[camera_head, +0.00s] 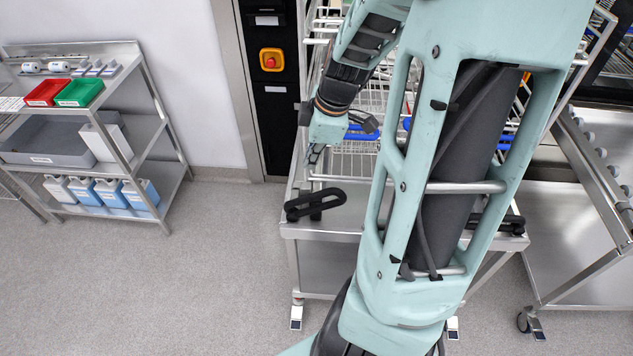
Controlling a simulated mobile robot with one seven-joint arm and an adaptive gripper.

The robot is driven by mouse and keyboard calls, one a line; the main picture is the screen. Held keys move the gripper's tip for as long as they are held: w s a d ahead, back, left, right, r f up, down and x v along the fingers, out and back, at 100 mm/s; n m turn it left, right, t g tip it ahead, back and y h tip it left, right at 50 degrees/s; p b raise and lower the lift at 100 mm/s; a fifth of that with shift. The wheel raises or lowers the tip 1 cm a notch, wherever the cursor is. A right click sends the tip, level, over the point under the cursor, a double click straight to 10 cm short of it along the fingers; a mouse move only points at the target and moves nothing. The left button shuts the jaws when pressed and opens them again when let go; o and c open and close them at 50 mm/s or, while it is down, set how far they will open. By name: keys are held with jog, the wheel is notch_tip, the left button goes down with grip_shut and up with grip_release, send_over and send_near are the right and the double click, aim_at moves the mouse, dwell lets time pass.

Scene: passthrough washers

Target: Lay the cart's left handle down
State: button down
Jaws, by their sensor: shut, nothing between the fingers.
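The cart (293,229) is a steel frame with wire racks on top, standing in the middle behind my arm. Its left handle (327,194) is a black elongated loop at the cart's front left corner, slightly slanted in the picture, above a dark mount. From this view I cannot tell how far it is tilted. My gripper (313,158) is small in view at the end of my arm. It is shut and empty, pointing down beyond the left handle and apart from it in the picture. The right handle (513,223) is partly hidden behind my arm.
A steel shelf (150,140) with red and green bins (80,93) and bottles stands at the left. A dark panel with a red emergency button (271,60) is behind the cart. Another steel cart (590,275) stands at the right. The floor at the front left is clear.

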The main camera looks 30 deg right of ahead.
send_over(309, 195)
jog(key=a, duration=0.2)
notch_tip(309, 195, down, 9)
jog(key=f, duration=0.1)
jog(key=d+f, duration=0.1)
jog(key=shift+s+d+f, duration=0.2)
jog(key=shift+s+f, duration=0.2)
jog(key=shift+d+f, duration=0.35)
jog(key=shift+f, duration=0.2)
jog(key=shift+d+f, duration=0.15)
jog(key=shift+d, duration=0.05)
